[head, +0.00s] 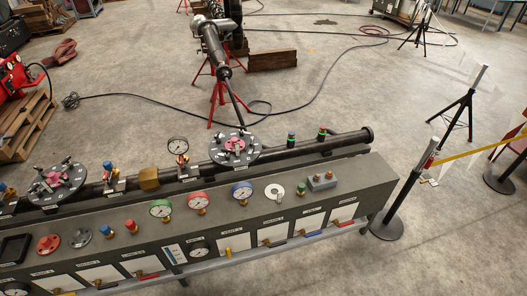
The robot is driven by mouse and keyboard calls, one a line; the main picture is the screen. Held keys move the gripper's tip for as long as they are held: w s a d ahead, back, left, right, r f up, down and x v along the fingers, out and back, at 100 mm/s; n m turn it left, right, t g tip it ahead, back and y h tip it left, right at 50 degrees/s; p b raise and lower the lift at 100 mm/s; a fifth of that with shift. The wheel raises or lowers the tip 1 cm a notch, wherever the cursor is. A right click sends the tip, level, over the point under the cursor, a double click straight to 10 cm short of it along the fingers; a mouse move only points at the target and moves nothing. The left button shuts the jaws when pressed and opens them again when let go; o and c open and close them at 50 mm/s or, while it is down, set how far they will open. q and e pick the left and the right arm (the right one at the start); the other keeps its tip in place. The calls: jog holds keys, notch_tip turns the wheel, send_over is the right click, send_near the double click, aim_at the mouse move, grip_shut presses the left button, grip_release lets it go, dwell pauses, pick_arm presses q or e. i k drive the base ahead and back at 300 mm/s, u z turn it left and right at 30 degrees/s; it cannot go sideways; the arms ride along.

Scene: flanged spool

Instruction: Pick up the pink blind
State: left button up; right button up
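Two dark round flanged discs with white tags rest on the long grey console. One pink piece (236,144) sits in the middle of the right disc (216,154). Another pink piece (57,171) is in the middle of the left disc (40,189), partly covered by small metal parts. I cannot tell which of the two pink pieces is the pink blind. Neither of my grippers shows in the head view.
The console (345,190) carries gauges, knobs, valves and a dark pipe (345,138) along its back. Behind it stand a pipe on red stands (219,95) and a wooden block (272,60). A barrier post (388,226) stands at the right. Cables cross the floor.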

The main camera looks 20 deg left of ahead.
aim_at(233, 141)
jog(key=z, duration=0.1)
jog(key=i, duration=1)
jog(key=u, duration=1)
